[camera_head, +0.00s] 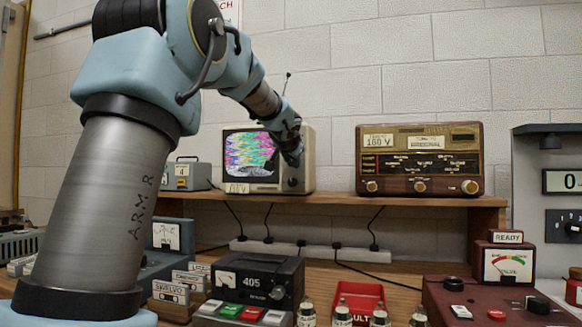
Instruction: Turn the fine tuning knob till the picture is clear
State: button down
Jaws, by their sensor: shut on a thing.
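A small cream television (309,170) stands on the wooden shelf. Its screen (247,153) shows a garbled picture of coloured, noisy patches, with grey noise at the bottom. My gripper (291,158) is at the control panel to the right of the screen and is shut on a knob there. My gripper hides that knob, so its setting cannot be seen. A dark lower knob (292,182) shows just beneath my gripper. My arm comes in from the left, above and in front of the television.
A wooden radio (419,160) stands to the right on the shelf (345,202), with free room between. A grey box (182,175) marked 4 is left of the television.

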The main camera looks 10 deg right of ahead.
jog(key=c, duration=0.6)
grip_release()
jog(key=b+v, duration=0.1)
jog(key=v, duration=1)
jog(key=shift+w+f, duration=0.1)
